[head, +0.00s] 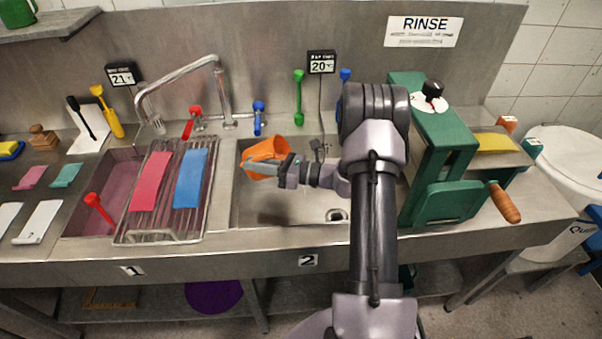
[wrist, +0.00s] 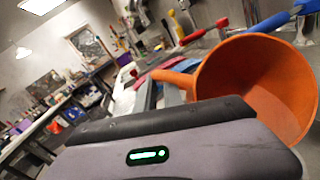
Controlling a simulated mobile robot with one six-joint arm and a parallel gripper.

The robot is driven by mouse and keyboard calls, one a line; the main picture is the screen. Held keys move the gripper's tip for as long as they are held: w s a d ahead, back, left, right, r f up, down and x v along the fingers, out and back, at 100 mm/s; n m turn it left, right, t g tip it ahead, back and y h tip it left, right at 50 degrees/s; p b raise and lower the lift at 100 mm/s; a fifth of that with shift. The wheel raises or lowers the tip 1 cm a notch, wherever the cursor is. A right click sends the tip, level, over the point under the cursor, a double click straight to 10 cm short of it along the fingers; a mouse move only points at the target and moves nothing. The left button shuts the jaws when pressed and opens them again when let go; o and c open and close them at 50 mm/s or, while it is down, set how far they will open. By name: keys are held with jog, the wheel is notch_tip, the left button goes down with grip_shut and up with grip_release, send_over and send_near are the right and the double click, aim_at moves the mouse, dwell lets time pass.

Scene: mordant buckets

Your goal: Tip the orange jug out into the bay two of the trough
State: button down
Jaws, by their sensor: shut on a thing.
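The orange jug (head: 264,152) is held by my gripper (head: 262,165) over bay two of the trough (head: 310,207), the right-hand basin above the "2" label. The jug looks tilted. The fingertips are partly hidden by the wrist housing. I cannot see any liquid stream.
Bay one (head: 85,215) at left holds pinkish liquid. A wire rack (head: 160,235) with a red and a blue cloth lies between the bays. A tap (head: 222,85) stands behind. A green mangle (head: 440,150) with a wooden handle stands right of bay two.

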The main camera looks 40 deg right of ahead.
jog(key=shift+w+d+r+m+t+p, duration=0.1)
jog(key=shift+d+r+m+t+p, duration=0.3)
jog(key=shift+d+r+m, duration=0.15)
dwell(0.8)
jog(key=shift+w+d+r+m+t+p, duration=0.15)
jog(key=shift+d+m+t+p, duration=0.25)
jog(key=shift+m+p, duration=0.25)
jog(key=shift+d, duration=0.1)
dwell(0.4)
